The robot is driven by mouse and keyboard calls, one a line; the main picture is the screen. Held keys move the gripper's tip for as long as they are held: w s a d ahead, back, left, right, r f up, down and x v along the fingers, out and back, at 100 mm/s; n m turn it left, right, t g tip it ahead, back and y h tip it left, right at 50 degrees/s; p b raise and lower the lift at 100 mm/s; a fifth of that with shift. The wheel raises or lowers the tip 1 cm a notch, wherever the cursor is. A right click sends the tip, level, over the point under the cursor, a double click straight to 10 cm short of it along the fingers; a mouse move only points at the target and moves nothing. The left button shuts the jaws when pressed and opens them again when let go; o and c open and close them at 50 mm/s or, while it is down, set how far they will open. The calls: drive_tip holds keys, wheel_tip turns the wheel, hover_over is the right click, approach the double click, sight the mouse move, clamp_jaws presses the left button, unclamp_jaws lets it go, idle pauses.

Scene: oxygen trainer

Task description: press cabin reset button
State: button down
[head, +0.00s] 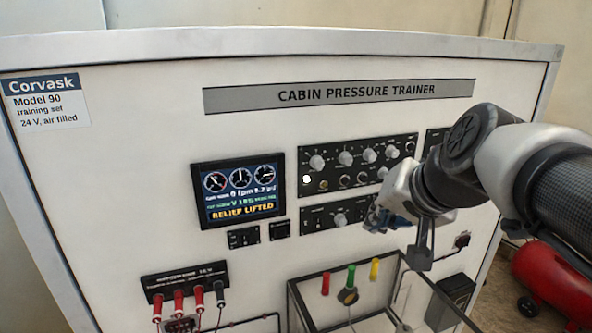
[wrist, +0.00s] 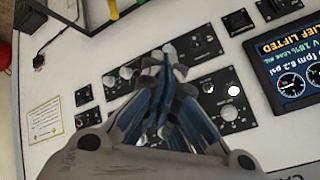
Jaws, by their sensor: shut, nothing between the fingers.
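The white trainer board carries a black upper knob panel (head: 325,187) with several grey knobs and a bright white round spot (head: 306,180) at its left end. The spot also shows in the wrist view (wrist: 234,91), right of my fingers. A smaller knob panel (head: 318,222) sits below. I cannot read which control is the cabin reset button. My gripper (head: 379,219) is shut and empty in front of the right part of these panels. In the wrist view its blue-grey fingers (wrist: 165,62) meet over the panels and hide part of them; contact cannot be told.
A display (head: 240,190) reading "RELIEF LIFTED" is left of the panels, with two small black modules (head: 243,237) under it. A dark-framed box (head: 293,300) with coloured valves juts out below. Red and black plugs (head: 180,302) stick out at lower left. A red tank (head: 550,280) stands at right.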

sight(345, 181)
drive_tip(key=shift+s+d, duration=0.15)
drive_tip(key=w+a+p, duration=0.2)
drive_tip(key=w+p, duration=0.1)
drive_tip(key=w, duration=0.5)
drive_tip(key=shift+w+a, duration=0.25)
drive_tip(key=shift+a, duration=0.15)
drive_tip(key=shift+w, duration=0.1)
idle(1.2)
drive_tip(key=shift+w+a+p, duration=0.15)
drive_tip(key=shift+w+p, duration=0.15)
drive_tip(key=shift+w+a, duration=0.1)
drive_tip(key=shift+w, duration=0.3)
idle(0.8)
drive_tip(key=shift+s, duration=0.1)
drive_tip(key=shift+s+d+b, duration=0.25)
drive_tip(key=shift+s+b, duration=0.1)
drive_tip(key=shift+s, duration=0.3)
